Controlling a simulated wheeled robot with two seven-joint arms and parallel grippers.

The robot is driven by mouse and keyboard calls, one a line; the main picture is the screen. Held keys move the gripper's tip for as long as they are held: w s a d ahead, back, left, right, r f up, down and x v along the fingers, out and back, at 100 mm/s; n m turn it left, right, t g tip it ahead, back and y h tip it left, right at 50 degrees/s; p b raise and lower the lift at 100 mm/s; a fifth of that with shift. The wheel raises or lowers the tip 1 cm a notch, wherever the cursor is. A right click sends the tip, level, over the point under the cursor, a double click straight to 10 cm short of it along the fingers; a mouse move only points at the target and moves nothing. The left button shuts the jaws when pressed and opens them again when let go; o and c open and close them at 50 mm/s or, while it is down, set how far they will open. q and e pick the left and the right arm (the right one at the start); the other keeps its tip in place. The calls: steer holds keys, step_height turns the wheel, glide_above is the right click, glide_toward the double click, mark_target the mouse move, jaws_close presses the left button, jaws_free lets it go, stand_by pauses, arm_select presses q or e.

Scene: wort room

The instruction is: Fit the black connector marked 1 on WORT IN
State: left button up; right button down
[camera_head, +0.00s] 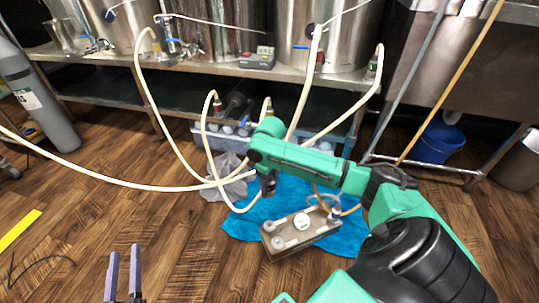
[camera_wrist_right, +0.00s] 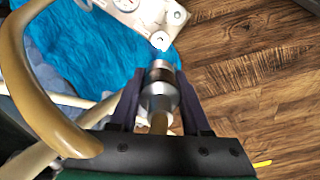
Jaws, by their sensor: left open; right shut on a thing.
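My right gripper (camera_wrist_right: 162,95) is shut on a connector (camera_wrist_right: 158,88), a metal-collared piece with a dark band and a tan hose end behind it. No number is readable on it. It points toward a white round port (camera_wrist_right: 160,40) at the corner of the pale block; whether they touch I cannot tell. In the head view the block (camera_head: 318,236) lies on a blue cloth, with round ports and a dial on top. My right gripper (camera_head: 268,190) hangs above its left end, mostly hidden by my arm. My left gripper (camera_head: 123,280) is open and empty at the bottom left.
The blue cloth (camera_head: 238,226) covers part of the wooden floor. Pale hoses (camera_head: 150,95) loop from the kettles and cross left of the block. A grey bag (camera_head: 228,172) and a blue-white bin (camera_head: 208,137) stand behind. A blue bucket (camera_head: 437,143) is at right.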

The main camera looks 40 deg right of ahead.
steer(key=shift+r, duration=0.15)
steer(key=shift+r+p, duration=0.15)
steer(key=shift+p, duration=0.25)
steer(key=shift+r+p, duration=0.2)
steer(key=shift+p, duration=0.1)
steer(key=shift+r+p, duration=0.5)
steer(key=shift+p, duration=0.2)
steer(key=shift+r+p, duration=0.25)
steer(key=shift+p, duration=0.15)
steer(key=shift+r+p, duration=0.45)
steer(key=shift+p, duration=0.3)
arm_select(q)
steer(key=s+f+g, duration=0.6)
steer(key=s+f, duration=0.4)
steer(key=shift+d+f+y, duration=0.25)
steer(key=shift+d+y, duration=0.15)
arm_select(e)
steer(key=shift+f, duration=0.1)
arm_select(q)
steer(key=shift+s, duration=0.1)
